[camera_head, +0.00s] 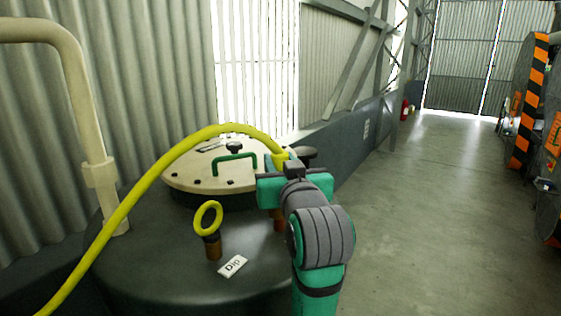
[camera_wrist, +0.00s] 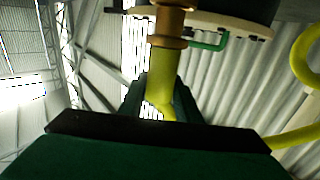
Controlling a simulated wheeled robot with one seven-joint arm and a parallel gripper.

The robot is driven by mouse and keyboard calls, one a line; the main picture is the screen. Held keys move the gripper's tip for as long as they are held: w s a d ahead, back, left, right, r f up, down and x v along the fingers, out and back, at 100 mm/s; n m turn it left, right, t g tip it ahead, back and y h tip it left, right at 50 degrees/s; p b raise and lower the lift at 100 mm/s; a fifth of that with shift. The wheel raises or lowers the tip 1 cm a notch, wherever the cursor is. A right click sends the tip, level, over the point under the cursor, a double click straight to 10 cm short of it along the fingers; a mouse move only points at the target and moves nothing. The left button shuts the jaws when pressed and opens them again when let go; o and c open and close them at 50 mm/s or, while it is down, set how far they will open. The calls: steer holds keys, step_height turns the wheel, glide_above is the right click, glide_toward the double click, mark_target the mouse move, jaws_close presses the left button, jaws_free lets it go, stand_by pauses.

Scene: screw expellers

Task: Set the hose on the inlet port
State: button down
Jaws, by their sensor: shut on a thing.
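The yellow hose (camera_head: 133,190) arches from the lower left over the tank to my gripper (camera_head: 281,162). In the wrist view, my gripper (camera_wrist: 160,98) is shut on the hose near its end (camera_wrist: 163,70). The wrist picture appears upside down. There, the hose end meets a brown, collared inlet port (camera_wrist: 170,22) in line with it. I cannot tell whether the end is around the port or only against it. In the head view, part of the brown port (camera_head: 278,222) shows below my gripper, and the joint is hidden.
The dark tank (camera_head: 150,265) carries a cream lid (camera_head: 185,175) with a green handle (camera_head: 235,158). A yellow ring (camera_head: 208,217) on a brown stub stands left of my gripper, near a "Dip" label (camera_head: 232,266). A cream pipe (camera_head: 85,90) rises at left.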

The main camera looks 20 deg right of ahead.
steer(key=shift+f, duration=1.1)
stand_by(0.3)
steer(key=shift+r, duration=0.2)
stand_by(0.3)
steer(key=shift+r, duration=0.35)
steer(key=shift+r, duration=0.25)
stand_by(0.7)
steer(key=shift+w+f, duration=0.15)
steer(key=shift+f, duration=0.75)
stand_by(0.3)
steer(key=shift+d+f, duration=0.15)
steer(key=shift+f, duration=0.2)
steer(key=shift+a, duration=0.3)
